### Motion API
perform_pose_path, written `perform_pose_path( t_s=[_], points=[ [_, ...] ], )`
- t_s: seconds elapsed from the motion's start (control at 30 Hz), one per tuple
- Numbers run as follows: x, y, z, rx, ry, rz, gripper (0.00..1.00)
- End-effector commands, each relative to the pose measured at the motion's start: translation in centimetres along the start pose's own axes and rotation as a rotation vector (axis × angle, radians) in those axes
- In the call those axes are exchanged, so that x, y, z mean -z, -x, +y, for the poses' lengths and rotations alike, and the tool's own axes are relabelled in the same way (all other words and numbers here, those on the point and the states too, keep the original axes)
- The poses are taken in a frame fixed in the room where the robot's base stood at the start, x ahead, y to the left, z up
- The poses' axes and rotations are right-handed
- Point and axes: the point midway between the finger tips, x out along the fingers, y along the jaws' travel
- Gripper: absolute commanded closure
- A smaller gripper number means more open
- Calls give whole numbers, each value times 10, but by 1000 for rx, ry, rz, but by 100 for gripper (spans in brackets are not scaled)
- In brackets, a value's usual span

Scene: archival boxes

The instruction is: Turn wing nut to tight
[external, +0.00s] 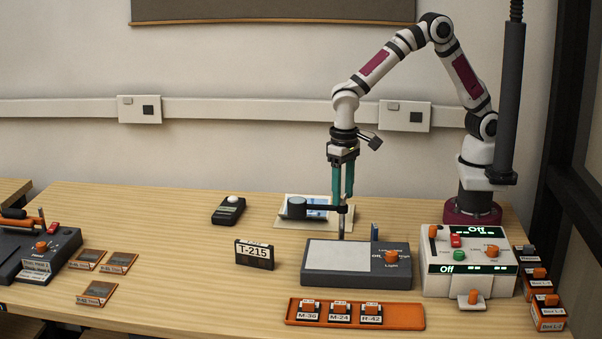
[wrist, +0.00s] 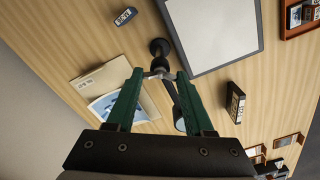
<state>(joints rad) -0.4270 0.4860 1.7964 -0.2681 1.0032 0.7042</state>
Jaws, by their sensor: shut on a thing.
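My gripper (external: 343,202) points straight down, its green fingers at the joint of a dark swing arm (external: 322,208) on a thin post at the back of a flat grey box (external: 330,277). In the wrist view my gripper (wrist: 155,74) is shut on a small metallic wing nut (wrist: 158,72) between its fingertips. A dark round knob or post end (wrist: 158,46) shows just beyond it. The swing arm ends in a dark round head (external: 297,207). The wing nut is too small to make out in the external view, and how tight it is cannot be told.
A print on a folder (external: 290,221) lies behind the swing arm. A T-215 box (external: 254,254) stands left of the grey box. An orange tray (external: 295,315) with labelled blocks lies in front. A white control box (external: 438,283) stands right. The table's left middle is mostly clear.

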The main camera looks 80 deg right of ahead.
Motion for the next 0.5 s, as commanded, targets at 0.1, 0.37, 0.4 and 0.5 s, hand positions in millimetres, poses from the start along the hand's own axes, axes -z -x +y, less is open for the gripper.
perform_pose_path(
  t_s=[0.1,0.37,0.4,0.5],
  points=[
    [0,0,0,-1,-109,-2,100],
    [-1,0,0,-2,-356,-2,100],
    [-1,0,0,-2,-394,-2,100],
    [-1,0,0,-2,-488,-2,100]
  ],
)
